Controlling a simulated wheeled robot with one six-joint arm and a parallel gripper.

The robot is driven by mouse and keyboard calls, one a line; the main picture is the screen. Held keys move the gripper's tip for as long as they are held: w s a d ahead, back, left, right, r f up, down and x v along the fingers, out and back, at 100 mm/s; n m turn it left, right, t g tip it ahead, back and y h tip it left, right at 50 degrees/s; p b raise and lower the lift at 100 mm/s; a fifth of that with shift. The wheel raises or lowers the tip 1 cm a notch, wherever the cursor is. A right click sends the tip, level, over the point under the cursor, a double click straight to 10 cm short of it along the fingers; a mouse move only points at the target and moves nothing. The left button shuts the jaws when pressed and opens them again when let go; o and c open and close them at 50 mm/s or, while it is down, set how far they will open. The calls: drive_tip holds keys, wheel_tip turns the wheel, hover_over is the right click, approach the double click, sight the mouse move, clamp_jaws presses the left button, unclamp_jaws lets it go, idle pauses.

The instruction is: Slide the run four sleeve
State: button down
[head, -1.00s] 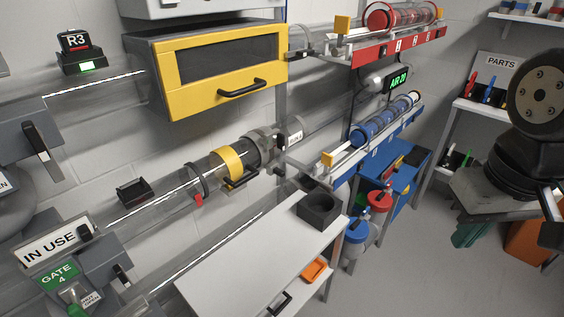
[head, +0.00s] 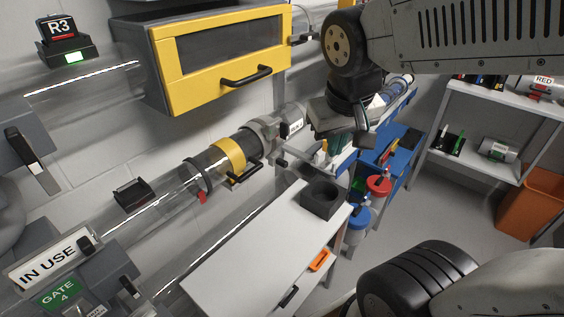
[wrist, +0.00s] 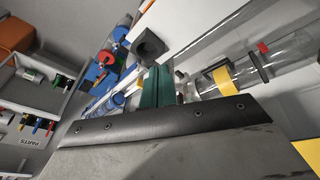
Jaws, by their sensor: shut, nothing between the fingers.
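The yellow band also shows in the wrist view (wrist: 223,78). My gripper (head: 325,147) is to the right of the sleeve and apart from it, over the area past the grey coupling. Its green fingers (wrist: 152,88) are together in the wrist view, with nothing seen between them. The exact fingertips are partly hard to make out in the head view.
A grey coupling (head: 262,133) sits on the tube right of the sleeve; a black ring with a red tab (head: 201,196) is on its left. A white bench (head: 245,262) with a dark block (head: 321,200) stands below. A yellow-framed cabinet (head: 222,55) hangs above.

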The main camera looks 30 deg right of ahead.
drive_tip(key=w+d+f+m+t+h, duration=0.1)
drive_tip(key=w+d+f+m+t, duration=0.3)
drive_tip(key=w+d, duration=0.65)
drive_tip(key=w+d+f+t, duration=0.2)
drive_tip(key=w+d+f, duration=0.4)
drive_tip(key=w, duration=0.8)
wheel_tip(320, 180, down, 13)
drive_tip(key=w+d+m+t+y, duration=0.15)
drive_tip(key=t+y, duration=0.25)
drive_tip(key=y, duration=0.4)
drive_tip(key=s+f+m+t+y, duration=0.2)
drive_tip(key=s+f+m+y, duration=0.15)
drive_tip(key=s+y, duration=0.2)
drive_tip(key=w+a, duration=0.5)
drive_tip(key=a, duration=0.4)
drive_tip(key=shift+w+a, duration=0.35)
drive_tip(key=shift+w, duration=0.05)
